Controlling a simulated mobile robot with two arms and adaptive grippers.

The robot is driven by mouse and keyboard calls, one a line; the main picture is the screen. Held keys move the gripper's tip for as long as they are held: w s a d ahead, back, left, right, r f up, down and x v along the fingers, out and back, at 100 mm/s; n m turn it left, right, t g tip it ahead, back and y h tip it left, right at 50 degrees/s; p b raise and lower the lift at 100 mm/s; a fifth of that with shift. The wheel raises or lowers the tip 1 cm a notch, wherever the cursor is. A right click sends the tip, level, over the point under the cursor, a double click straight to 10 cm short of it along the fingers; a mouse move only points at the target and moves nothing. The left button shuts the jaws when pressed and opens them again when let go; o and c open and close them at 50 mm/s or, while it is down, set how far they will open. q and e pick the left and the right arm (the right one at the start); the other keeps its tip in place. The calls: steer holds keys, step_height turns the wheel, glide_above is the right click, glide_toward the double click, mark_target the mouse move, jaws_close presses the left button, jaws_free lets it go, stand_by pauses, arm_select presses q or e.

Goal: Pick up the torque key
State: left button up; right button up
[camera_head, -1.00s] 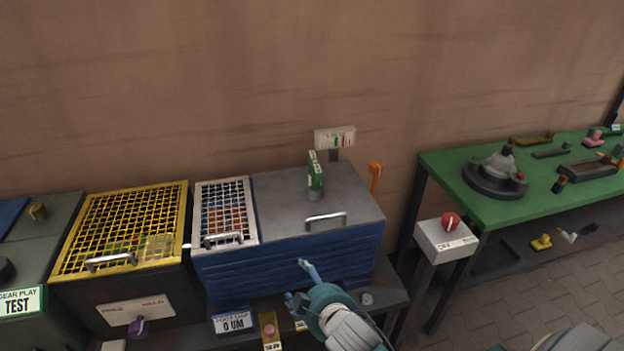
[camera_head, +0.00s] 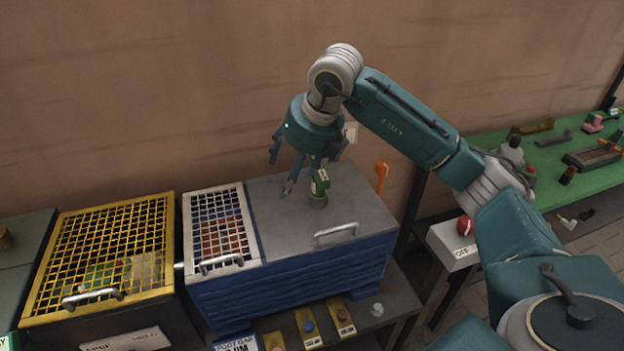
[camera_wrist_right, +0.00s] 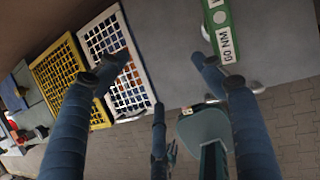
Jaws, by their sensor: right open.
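The torque key (camera_head: 320,182) is a green piece with a white label, standing on the grey top of the blue cabinet. In the right wrist view the torque key (camera_wrist_right: 222,35) shows at the upper right, and its label reads 60 NM. My right gripper (camera_head: 298,180) is open and empty above the cabinet top, just left of the key and partly over it. In the right wrist view the fingers of my right gripper (camera_wrist_right: 160,75) are spread, with the key beside and beyond the right-hand finger. My left gripper is not in view.
The blue cabinet (camera_head: 300,285) has a white grid lid (camera_head: 238,188) and a front handle (camera_head: 335,234). A yellow grid box (camera_head: 58,222) stands left. An orange post (camera_head: 381,178), a red-knobbed box (camera_head: 450,240) and a green bench (camera_head: 545,160) are to the right.

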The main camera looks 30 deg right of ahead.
mark_target(315, 176)
steer(key=d+h, duration=0.1)
steer(key=d, duration=0.1)
steer(key=d+r+m+h, duration=0.1)
steer(key=d, duration=0.2)
steer(key=d+r, duration=0.1)
steer(key=d, duration=0.1)
steer(key=shift+s+d+m+h, duration=0.25)
steer(key=shift+s+m+h, duration=0.05)
steer(key=shift+m+h, duration=0.1)
steer(key=p+x, duration=0.1)
steer(key=x, duration=0.3)
steer(key=shift+w+f, duration=0.1)
steer(key=shift+f, duration=0.15)
steer(key=shift+w+f+p, duration=0.2)
steer(key=shift+f+p, duration=0.3)
steer(key=shift+f, duration=0.1)
steer(key=x, duration=0.1)
steer(key=p+x, duration=0.1)
steer(key=x, duration=0.1)
steer(key=shift+a+f, duration=0.1)
steer(key=shift+f, duration=0.2)
steer(key=shift+w+f, duration=0.2)
steer(key=shift+f, duration=0.2)
steer(key=shift+c, duration=0.5)
steer(key=shift+r, duration=0.1)
jaws_close()
